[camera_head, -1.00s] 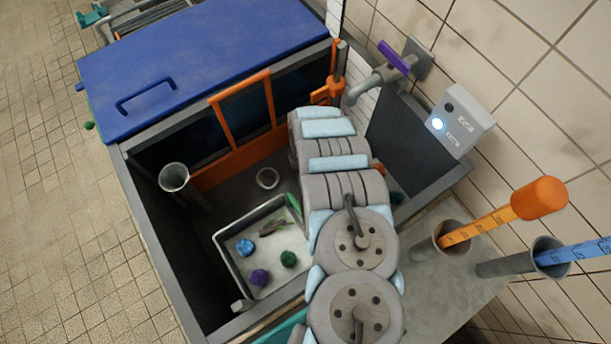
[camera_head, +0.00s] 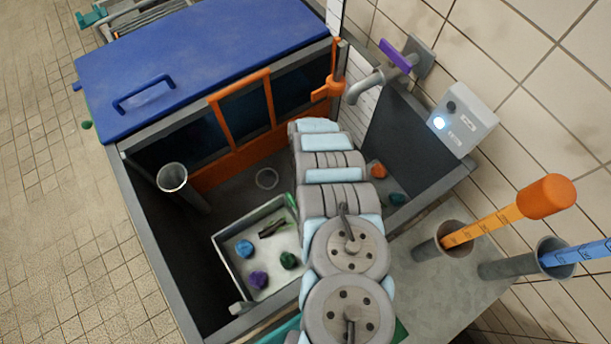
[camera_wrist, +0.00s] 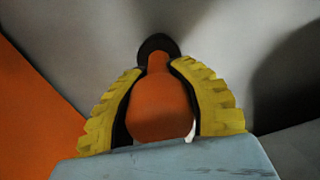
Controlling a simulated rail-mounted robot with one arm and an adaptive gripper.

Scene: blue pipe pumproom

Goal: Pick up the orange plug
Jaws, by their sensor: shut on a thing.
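The orange plug (camera_wrist: 160,108) fills the middle of the wrist view, a rounded orange body narrowing to a neck with a dark round end beyond it. My gripper (camera_wrist: 157,70) has its two yellow ribbed fingers on either side of the plug, shut on it. In the head view my arm covers the gripper, and I cannot make out the held plug there. Whether the plug's dark end touches the grey surface behind it is unclear.
A white tray (camera_head: 227,262) holds small coloured lumps and a dark item. An orange frame (camera_head: 238,155) and blue lid (camera_head: 205,60) stand behind. A grey tap (camera_head: 366,86) and orange lump (camera_head: 378,170) are right of my arm. Upright pipe (camera_head: 173,178) stands left.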

